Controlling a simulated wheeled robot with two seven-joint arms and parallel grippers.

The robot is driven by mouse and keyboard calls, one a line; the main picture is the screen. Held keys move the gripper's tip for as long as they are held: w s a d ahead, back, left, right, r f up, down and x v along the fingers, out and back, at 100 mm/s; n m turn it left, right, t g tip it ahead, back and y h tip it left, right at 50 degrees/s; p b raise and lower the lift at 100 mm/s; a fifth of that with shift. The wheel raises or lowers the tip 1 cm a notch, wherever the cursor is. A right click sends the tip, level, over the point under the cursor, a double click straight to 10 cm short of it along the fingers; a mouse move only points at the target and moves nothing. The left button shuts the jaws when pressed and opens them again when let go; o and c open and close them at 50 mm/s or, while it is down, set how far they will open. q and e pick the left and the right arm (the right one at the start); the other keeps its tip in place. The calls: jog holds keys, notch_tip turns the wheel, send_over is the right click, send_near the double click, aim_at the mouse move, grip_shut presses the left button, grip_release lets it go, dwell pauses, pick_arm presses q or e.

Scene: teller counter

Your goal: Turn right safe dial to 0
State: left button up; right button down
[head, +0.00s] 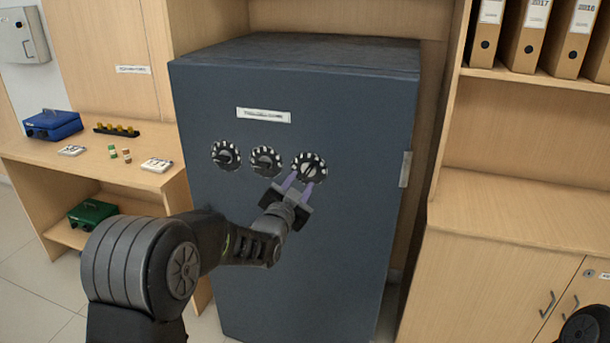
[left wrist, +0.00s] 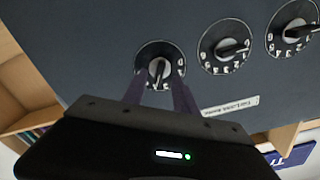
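The right safe dial (head: 309,166) is the rightmost of three black dials with white marks on the dark grey safe (head: 300,250). It also shows in the left wrist view (left wrist: 160,64), where its pale knob bar stands nearly upright in the picture. The number at its pointer is too small to read. My left gripper (head: 301,181) is at this dial with its two purple fingers apart. In the left wrist view the fingers (left wrist: 160,82) reach to either side of the dial's lower part, with the knob between them; I cannot tell whether they touch it. My right gripper is not in view.
The middle dial (head: 266,160) and left dial (head: 226,155) sit beside it, under a white label (head: 263,115). A handle (head: 405,169) is at the safe's right edge. A desk with a blue cash box (head: 52,124) stands left; a cabinet (head: 500,255) stands right.

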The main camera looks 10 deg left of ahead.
aim_at(306, 175)
pick_arm(q)
jog(key=w, duration=0.4)
jog(key=shift+w+d+p, duration=0.15)
jog(key=shift+w+p, duration=0.05)
jog(key=shift+p, duration=0.1)
jog(key=shift+c, duration=0.4)
grip_shut()
